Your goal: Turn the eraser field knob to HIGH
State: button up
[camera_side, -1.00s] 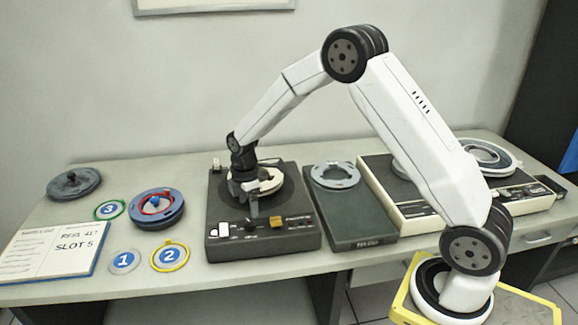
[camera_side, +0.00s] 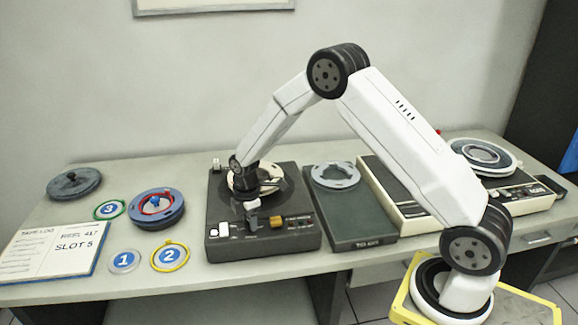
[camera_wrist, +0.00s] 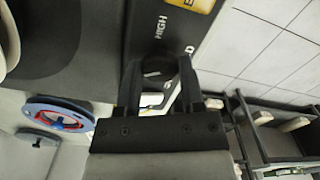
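The eraser (camera_side: 300,233) is a dark grey box with a pale round plate (camera_side: 270,184) on top and a front control strip. In the wrist view the dark round knob (camera_wrist: 157,68) lies between my fingertips, beside the white word HIGH (camera_wrist: 161,27). Its pointer direction is too dark to read. My gripper (camera_wrist: 159,78) has its two dark fingers apart, one on each side of the knob; I cannot tell whether they touch it. In the side view my gripper (camera_side: 252,222) is low over the front strip and hides the knob.
A white switch (camera_side: 225,229) is left of the knob and an orange block (camera_side: 277,221) right of it. A dark case with a grey ring (camera_side: 335,175) stands to the right. A blue reel (camera_side: 157,208), numbered discs and an open log book (camera_side: 52,250) lie to the left.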

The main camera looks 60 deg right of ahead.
grip_shut()
jog(key=shift+m, duration=0.4)
jog(key=m, duration=1.1)
jog(key=shift+m, duration=0.3)
jog(key=o, duration=0.6)
grip_release()
